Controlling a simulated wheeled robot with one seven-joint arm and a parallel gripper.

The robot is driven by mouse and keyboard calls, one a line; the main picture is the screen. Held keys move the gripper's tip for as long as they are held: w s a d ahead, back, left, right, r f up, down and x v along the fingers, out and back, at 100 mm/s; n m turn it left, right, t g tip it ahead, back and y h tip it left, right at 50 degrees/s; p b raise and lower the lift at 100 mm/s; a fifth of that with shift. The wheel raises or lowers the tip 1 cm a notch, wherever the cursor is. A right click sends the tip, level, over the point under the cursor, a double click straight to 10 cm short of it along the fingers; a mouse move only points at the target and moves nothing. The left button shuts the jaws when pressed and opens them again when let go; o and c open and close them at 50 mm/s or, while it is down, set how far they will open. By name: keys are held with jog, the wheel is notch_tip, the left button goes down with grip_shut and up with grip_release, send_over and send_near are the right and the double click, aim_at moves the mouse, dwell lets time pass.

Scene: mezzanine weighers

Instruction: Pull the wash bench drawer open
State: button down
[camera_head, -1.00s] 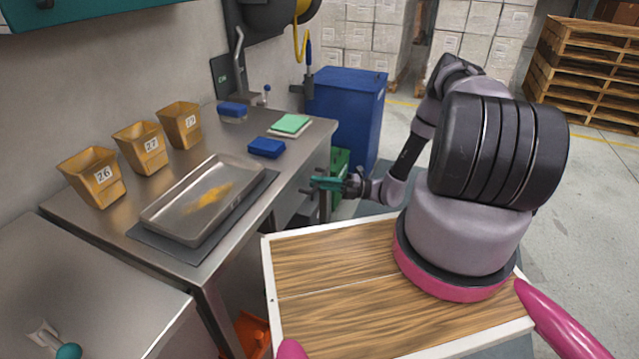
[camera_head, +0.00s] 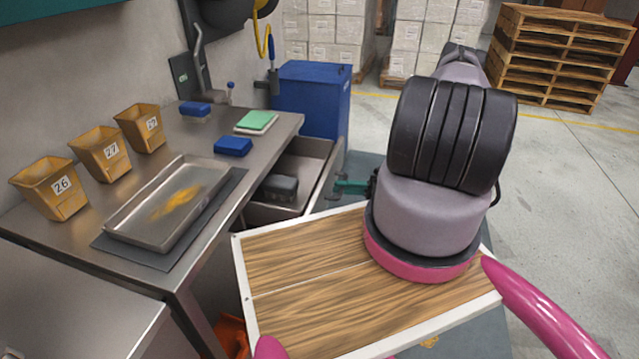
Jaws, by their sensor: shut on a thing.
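The wash bench (camera_head: 262,140) is a steel counter on the left. Its drawer (camera_head: 312,150) stands well out from under the worktop, with its inside showing. A dark grey box-shaped thing (camera_head: 280,188) lies in it. My gripper (camera_head: 340,187), with teal fingers, is at the drawer's front panel on its outer side, shut on the drawer handle. The handle itself is too small and covered to make out. My own arm hides part of the wrist.
On the bench are a steel tray (camera_head: 118,222) with yellow-brown residue, several numbered tan bins (camera_head: 100,152), a blue sponge (camera_head: 233,146) and a green-topped pad (camera_head: 256,121). A blue bin (camera_head: 312,98) stands behind the drawer. Open floor (camera_head: 560,190) lies to the right.

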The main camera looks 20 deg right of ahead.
jog(key=s+d, duration=0.4)
jog(key=d, duration=0.2)
jog(key=shift+s, duration=0.15)
jog(key=c, duration=0.8)
grip_release()
jog(key=shift+c, duration=0.2)
jog(key=v, duration=1.1)
jog(key=shift+a+f, duration=0.1)
